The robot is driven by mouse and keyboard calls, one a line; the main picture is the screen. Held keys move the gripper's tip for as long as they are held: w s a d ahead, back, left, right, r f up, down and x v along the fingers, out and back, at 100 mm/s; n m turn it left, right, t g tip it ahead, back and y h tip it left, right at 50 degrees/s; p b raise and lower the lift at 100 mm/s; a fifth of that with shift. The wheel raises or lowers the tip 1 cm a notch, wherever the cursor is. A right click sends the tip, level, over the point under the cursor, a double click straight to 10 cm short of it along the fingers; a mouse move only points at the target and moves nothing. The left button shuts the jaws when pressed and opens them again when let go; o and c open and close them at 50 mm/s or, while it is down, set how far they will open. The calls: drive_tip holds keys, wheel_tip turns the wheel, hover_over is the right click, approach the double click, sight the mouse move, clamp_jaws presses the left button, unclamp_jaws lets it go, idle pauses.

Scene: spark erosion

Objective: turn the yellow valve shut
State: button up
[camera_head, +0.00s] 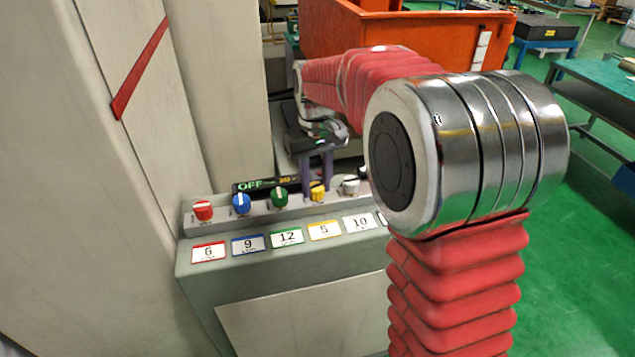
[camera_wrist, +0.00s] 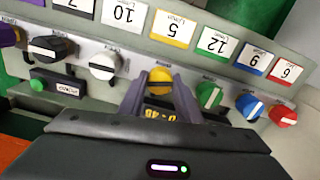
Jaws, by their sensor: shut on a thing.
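The yellow valve (camera_wrist: 160,76) is a round knob on the front panel, below the yellow-edged label "5" in the wrist view. A dark bar runs roughly level across its face there. In the head view the yellow valve (camera_head: 317,195) shows small under my gripper. My gripper (camera_wrist: 159,88) has one grey-purple finger on each side of the valve and is shut on it. In the head view my gripper (camera_head: 316,182) reaches down to the panel from behind. The valve's sides are partly hidden by the fingers.
In the head view, green (camera_head: 280,197), blue (camera_head: 241,203) and red (camera_head: 203,210) knobs stand left of the yellow one, a white knob (camera_head: 350,184) right. An orange bin (camera_head: 400,32) stands behind my arm. Green floor lies open at right.

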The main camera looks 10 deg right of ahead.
sight(316, 186)
drive_tip(key=shift+w+r+m, duration=0.1)
drive_tip(key=shift+w+m, duration=0.05)
drive_tip(key=shift+m, duration=1.65)
drive_tip(key=shift+o, duration=0.2)
drive_tip(key=shift+c, duration=0.2)
drive_tip(key=o, duration=1.1)
wheel_tip(316, 186, up, 14)
drive_tip(key=shift+f, duration=0.2)
